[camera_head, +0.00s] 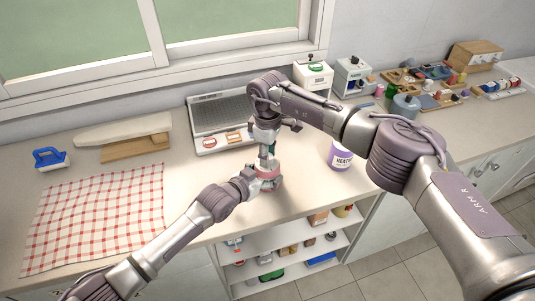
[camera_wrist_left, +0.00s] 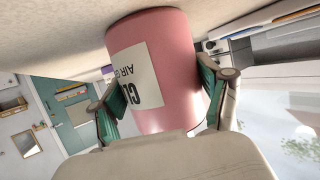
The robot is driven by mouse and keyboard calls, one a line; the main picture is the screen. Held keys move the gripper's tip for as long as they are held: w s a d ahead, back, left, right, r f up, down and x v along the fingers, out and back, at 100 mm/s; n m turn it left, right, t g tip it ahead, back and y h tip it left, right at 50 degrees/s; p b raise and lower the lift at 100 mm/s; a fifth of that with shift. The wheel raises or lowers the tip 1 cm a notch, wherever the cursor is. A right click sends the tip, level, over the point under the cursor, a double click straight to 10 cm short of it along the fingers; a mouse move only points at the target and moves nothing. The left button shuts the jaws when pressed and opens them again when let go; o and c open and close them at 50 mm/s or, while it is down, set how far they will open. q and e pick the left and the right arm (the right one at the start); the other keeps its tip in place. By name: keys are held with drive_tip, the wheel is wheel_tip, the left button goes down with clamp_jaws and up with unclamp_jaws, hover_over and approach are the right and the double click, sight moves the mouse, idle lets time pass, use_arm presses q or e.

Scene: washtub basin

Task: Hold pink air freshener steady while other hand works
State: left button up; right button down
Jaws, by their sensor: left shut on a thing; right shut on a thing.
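The pink air freshener (camera_head: 268,171) stands on the counter near its front edge, in the middle of the head view. In the left wrist view the pink air freshener (camera_wrist_left: 165,55) fills the space between the fingers, and its white label shows. My left gripper (camera_head: 259,179) is shut around its side from the left; its fingers also show in the left wrist view (camera_wrist_left: 165,100). My right gripper (camera_head: 267,153) points down from above and is shut at the top of the air freshener. The exact contact there is small and partly hidden.
A purple-and-white tub (camera_head: 341,158) stands to the right. A red checked cloth (camera_head: 95,215), a blue brush-like item (camera_head: 50,159) and a board (camera_head: 136,149) are at left. Open shelves (camera_head: 290,238) lie below the counter edge.

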use_arm(q)
drive_tip(key=shift+f, duration=0.1)
idle(0.4)
use_arm(e)
drive_tip(key=c, duration=0.8)
unclamp_jaws()
wheel_tip(320, 180, up, 12)
drive_tip(key=shift+r, duration=0.1)
use_arm(q)
drive_tip(key=o, duration=1.3)
